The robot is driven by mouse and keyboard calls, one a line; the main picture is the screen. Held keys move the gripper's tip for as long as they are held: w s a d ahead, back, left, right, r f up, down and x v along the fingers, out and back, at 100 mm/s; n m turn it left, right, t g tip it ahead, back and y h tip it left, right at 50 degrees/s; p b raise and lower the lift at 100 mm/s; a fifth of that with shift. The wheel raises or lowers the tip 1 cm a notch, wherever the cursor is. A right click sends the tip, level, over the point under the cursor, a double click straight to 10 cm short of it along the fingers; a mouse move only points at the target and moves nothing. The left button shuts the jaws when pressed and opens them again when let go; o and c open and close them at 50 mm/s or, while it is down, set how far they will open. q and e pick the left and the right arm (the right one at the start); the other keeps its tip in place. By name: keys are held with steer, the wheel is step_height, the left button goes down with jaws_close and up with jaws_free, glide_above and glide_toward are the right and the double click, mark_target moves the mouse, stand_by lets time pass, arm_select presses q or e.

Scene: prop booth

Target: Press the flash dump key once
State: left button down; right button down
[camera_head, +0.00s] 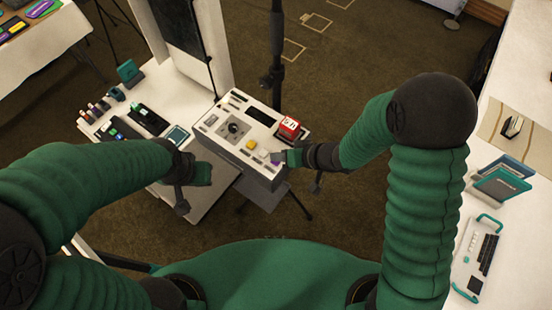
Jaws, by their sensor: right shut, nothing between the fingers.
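A white control box (213,132) stands in the middle of the view on a stand. Its top has a dark screen (261,115), a square dial plate (234,129), a yellow key (251,144) and a pale key (263,152). I cannot read which key is the flash dump key. My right gripper (277,157) is shut and empty at the box's right front, just right of the pale key. It hides part of the panel there; I cannot tell whether it touches. My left gripper (197,190) is in front of the box's left side, apart from the keys; its jaws are unclear.
A red and white block (289,127) sits at the box's right back, close to my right gripper. A dark pole (277,60) rises behind the box. A white table (184,90) with several small items is on the left. Another white table (505,240) stands at right.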

steer(key=shift+f, duration=0.4)
stand_by(0.8)
steer(key=shift+r+p, duration=0.85)
steer(key=shift+p, duration=0.1)
steer(key=shift+r, duration=0.1)
step_height(320, 180, up, 5)
steer(key=p, duration=0.6)
